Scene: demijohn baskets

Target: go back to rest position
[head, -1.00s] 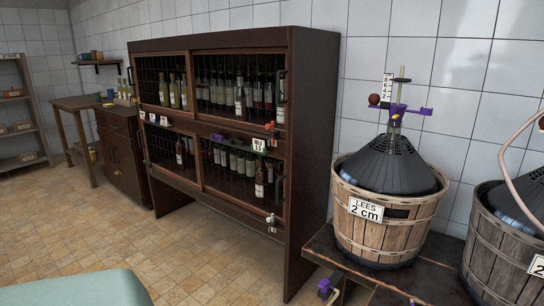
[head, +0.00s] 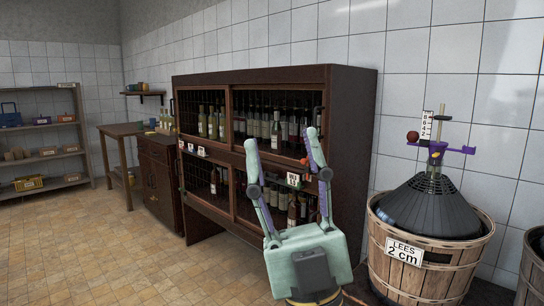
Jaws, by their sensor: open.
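My gripper (head: 282,137) is at the lower middle of the head view, fingers pointing up and spread wide apart. It is open, with nothing between the fingers. It shows in front of the dark wooden bottle cabinet (head: 345,90) and hides part of its lower right section. Dark bottles (head: 276,130) show between and around the fingers, behind the cabinet's mesh doors. I cannot tell how far the fingers are from the cabinet front. To the right of my gripper, apart from it, a demijohn (head: 430,208) sits in a wooden basket marked "LEES 2 cm" (head: 440,281).
A second basket (head: 531,270) is cut off at the right edge. A purple clamp (head: 437,150) holds a tube on the demijohn. A side table (head: 122,129) and a shelf rack (head: 40,130) stand at the left. The tiled floor (head: 110,245) at the left is clear.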

